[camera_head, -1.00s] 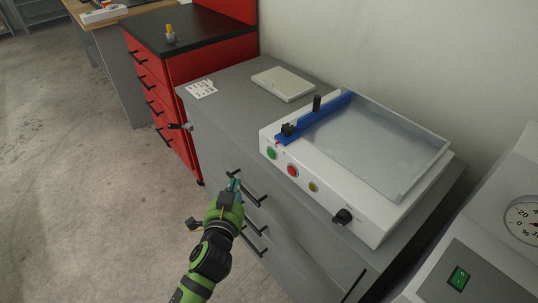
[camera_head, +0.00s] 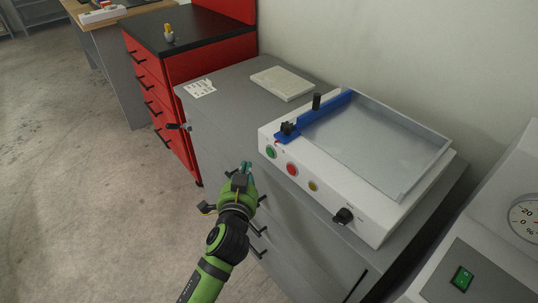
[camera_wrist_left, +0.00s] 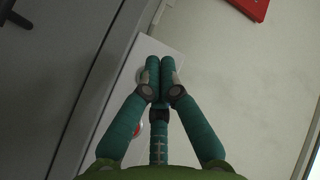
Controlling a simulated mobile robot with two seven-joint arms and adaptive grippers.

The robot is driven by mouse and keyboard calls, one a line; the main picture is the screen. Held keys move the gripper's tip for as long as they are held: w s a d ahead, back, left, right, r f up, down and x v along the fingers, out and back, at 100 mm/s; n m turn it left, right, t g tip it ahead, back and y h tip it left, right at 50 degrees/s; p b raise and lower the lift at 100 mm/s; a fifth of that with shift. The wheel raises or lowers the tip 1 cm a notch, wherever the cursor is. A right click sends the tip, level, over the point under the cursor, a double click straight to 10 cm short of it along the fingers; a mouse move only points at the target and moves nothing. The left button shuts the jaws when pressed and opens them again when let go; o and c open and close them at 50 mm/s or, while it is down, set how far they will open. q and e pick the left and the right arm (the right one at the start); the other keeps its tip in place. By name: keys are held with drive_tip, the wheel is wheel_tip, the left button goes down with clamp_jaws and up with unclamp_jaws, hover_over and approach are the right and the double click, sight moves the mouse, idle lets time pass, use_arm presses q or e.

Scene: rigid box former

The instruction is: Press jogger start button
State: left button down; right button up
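The jogger (camera_head: 385,222) is a white box with a clear tray on top, standing on a grey cabinet. Its sloped front carries a green button (camera_head: 270,152) at the left end, then a red button (camera_head: 292,169), a yellow button (camera_head: 313,186) and a black knob (camera_head: 343,215). My left gripper (camera_head: 244,168) is in front of the cabinet, left of and a little below the green button in the picture, apart from the panel. In the left wrist view its teal fingers (camera_wrist_left: 160,64) are pressed together and empty. They partly cover the white panel and the red button (camera_wrist_left: 137,131). My right gripper is out of view.
The grey cabinet (camera_head: 225,88) holds a paper stack (camera_head: 283,83) and a card (camera_head: 199,88). A red drawer unit (camera_head: 205,65) stands behind it. A grey machine with a green switch (camera_head: 462,279) is at the lower right. The floor at left is clear.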

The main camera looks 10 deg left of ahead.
sight(266, 148)
use_arm(q)
drive_tip(key=shift+w+d+b, duration=0.2)
drive_tip(key=shift+w+d, duration=0.5)
drive_tip(key=shift+w, duration=0.15)
drive_tip(key=shift+w+d+b, duration=0.2)
drive_tip(key=shift+w+d, duration=0.45)
drive_tip(key=shift+w, duration=0.2)
drive_tip(key=shift+w+d, duration=0.25)
drive_tip(key=shift+w, duration=0.05)
drive_tip(key=shift+w+d, duration=0.25)
drive_tip(key=shift+w, duration=0.1)
idle(0.9)
drive_tip(key=shift+s, duration=0.1)
drive_tip(key=shift+s+a, duration=0.5)
drive_tip(key=shift+s, duration=0.1)
drive_tip(key=shift+p, duration=0.35)
drive_tip(key=shift+s+a+p, duration=0.5)
drive_tip(key=shift+s+a, duration=0.3)
drive_tip(key=shift+s, duration=0.2)
drive_tip(key=shift+s+a+p, duration=0.45)
drive_tip(key=shift+s+a, duration=0.3)
drive_tip(key=shift+s, duration=0.2)
